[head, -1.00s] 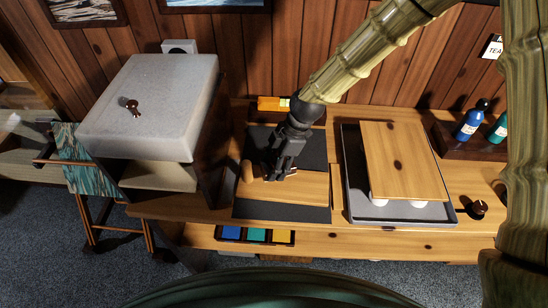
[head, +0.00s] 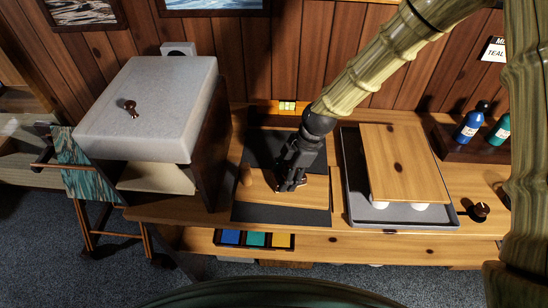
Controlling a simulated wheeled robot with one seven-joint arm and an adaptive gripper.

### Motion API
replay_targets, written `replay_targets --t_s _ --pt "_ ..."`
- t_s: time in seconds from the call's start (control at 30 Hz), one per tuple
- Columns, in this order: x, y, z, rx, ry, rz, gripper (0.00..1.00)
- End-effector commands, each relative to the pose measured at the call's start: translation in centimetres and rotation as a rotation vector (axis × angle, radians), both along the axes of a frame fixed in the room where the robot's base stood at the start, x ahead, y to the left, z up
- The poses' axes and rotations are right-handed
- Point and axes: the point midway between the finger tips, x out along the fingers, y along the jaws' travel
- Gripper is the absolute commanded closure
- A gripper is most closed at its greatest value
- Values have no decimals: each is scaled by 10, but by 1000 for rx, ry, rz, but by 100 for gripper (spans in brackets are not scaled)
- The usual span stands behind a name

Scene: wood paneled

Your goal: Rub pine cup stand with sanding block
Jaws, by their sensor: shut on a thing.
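A flat pine piece (head: 265,195), which I take for the pine cup stand, lies on a dark mat (head: 270,213) in the middle of the bench. A short rounded wooden peg (head: 246,176) stands at its left end. My gripper (head: 291,186) points down over the right half of the pine piece, low at its surface. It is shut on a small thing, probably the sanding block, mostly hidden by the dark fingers. A bit of brown shows beside the fingertips. I cannot tell whether the block touches the pine.
A grey tray (head: 362,212) with a pine board (head: 400,160) on white supports stands close on the right. A large grey-topped box (head: 150,95) stands left. Blue and teal bottles (head: 470,124) are at the back right. An open drawer (head: 255,240) shows colored squares below.

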Motion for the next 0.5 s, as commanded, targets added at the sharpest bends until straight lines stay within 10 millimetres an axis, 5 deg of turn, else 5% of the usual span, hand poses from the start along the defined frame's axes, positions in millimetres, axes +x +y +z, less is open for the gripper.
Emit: replay_targets --t_s 0.33,0.5 --pt "1 19 -6 0 -1 -11 71" --pt "2 24 7 0 0 -17 71"
